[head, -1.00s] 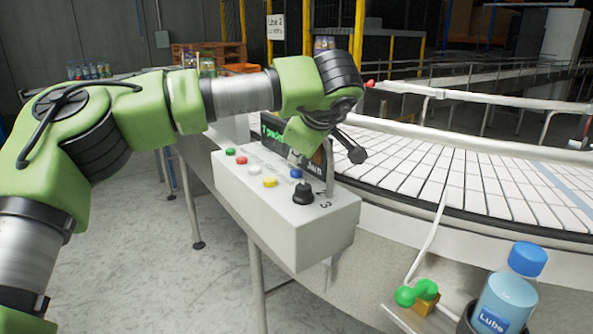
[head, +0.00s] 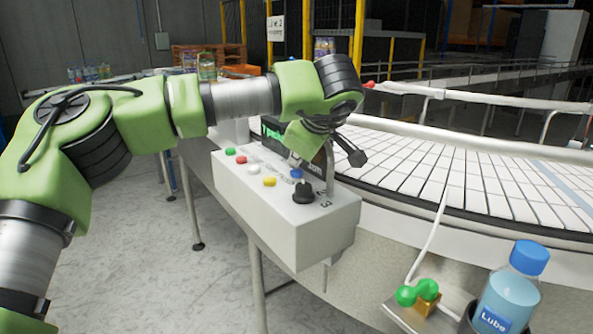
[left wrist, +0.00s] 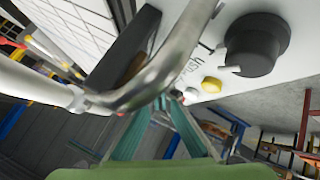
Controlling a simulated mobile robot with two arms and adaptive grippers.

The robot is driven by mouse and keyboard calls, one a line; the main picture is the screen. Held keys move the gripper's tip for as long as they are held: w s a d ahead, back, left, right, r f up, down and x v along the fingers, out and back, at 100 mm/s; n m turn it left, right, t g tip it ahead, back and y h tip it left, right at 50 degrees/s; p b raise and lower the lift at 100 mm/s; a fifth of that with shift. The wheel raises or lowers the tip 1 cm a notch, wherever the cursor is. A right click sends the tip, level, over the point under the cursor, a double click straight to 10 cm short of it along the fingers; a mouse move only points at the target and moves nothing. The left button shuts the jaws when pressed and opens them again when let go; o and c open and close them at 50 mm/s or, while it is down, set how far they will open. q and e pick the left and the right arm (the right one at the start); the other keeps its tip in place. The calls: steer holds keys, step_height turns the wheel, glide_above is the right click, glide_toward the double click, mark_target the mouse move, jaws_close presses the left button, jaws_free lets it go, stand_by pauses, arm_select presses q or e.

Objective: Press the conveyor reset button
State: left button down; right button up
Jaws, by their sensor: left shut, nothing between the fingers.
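A pale control box (head: 285,225) stands in front of the conveyor. Its top carries green (head: 231,152), red (head: 241,160), white (head: 254,170), yellow (head: 269,181) and blue (head: 296,173) buttons and a black knob (head: 303,191). I cannot read which button is the reset. My left gripper is above the box's back edge, near the blue button, mostly hidden behind my wrist in the head view. In the left wrist view its fingers (left wrist: 160,105) are shut and empty, partly behind a grey metal bar (left wrist: 160,72). The yellow button (left wrist: 212,85) and black knob (left wrist: 256,44) show there too. Contact with a button cannot be told.
A dark screen with green text (head: 272,132) stands behind the box, partly covered by my wrist. The conveyor (head: 455,180) and its rail (head: 450,132) run to the right.

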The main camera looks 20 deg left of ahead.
mark_target(298, 171)
arm_select(q)
steer(key=shift+f+b, duration=0.4)
steer(key=shift+f, duration=0.25)
arm_select(e)
steer(key=shift+a+f, duration=0.15)
steer(key=shift+f, duration=0.3)
arm_select(q)
steer(key=shift+r, duration=0.1)
arm_select(e)
steer(key=shift+r, duration=0.1)
